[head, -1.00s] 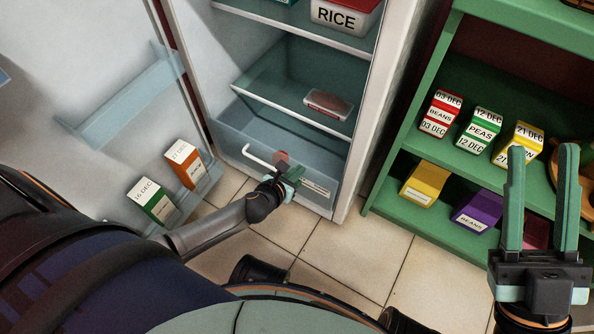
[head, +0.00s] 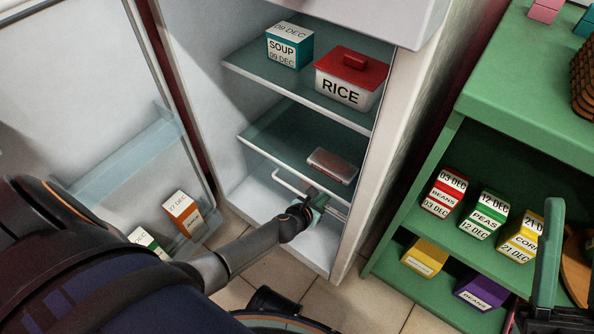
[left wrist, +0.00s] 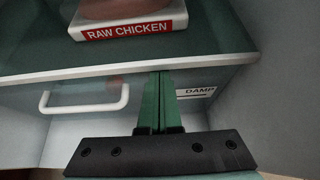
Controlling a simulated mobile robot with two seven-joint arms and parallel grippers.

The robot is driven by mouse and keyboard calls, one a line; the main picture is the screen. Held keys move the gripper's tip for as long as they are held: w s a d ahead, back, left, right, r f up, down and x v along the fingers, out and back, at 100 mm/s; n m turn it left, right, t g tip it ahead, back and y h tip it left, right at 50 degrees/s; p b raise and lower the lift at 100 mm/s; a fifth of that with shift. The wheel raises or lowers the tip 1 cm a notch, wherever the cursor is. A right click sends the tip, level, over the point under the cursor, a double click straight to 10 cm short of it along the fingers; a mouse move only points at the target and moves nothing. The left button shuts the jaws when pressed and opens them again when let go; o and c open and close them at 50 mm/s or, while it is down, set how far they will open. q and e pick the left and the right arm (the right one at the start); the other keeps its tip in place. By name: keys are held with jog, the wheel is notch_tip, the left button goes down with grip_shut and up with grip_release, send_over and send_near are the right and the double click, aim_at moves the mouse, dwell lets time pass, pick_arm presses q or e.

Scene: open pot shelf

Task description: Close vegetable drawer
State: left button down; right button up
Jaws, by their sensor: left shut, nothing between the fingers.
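The vegetable drawer is at the bottom of the open fridge. Its clear front, with a white bar handle (head: 292,183), sits close under the lowest shelf (head: 270,140) in the head view. In the left wrist view the drawer front (left wrist: 60,122) shows below the shelf edge, with the handle at left and a partly covered "DAMP" label (left wrist: 198,92) at right. My left gripper (head: 318,200) is shut and empty, its fingertips at the drawer front, right of the handle; contact is unclear. My right gripper's visible finger (head: 548,255) is at the right edge, the other out of frame.
A raw chicken pack (head: 332,165) lies on the lowest shelf; a rice box (head: 348,80) and soup box (head: 290,46) stand above. The open fridge door (head: 90,90) is at left. A green shelf (head: 520,75) with food boxes stands at right.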

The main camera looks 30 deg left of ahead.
pick_arm(q)
jog(key=shift+w+r, duration=0.15)
jog(key=shift+w, duration=0.15)
pick_arm(e)
jog(key=shift+s, duration=0.1)
pick_arm(q)
jog(key=d+p+v, duration=0.1)
jog(key=p+v, duration=0.5)
jog(key=v, duration=0.6)
jog(key=shift+s+a+p, duration=0.35)
jog(key=shift+s+a, duration=0.1)
jog(key=shift+s, duration=0.05)
pick_arm(e)
notch_tip(320, 180, up, 7)
jog(key=shift+d+n, duration=0.3)
jog(key=shift+d, duration=0.05)
jog(key=shift+f, duration=0.1)
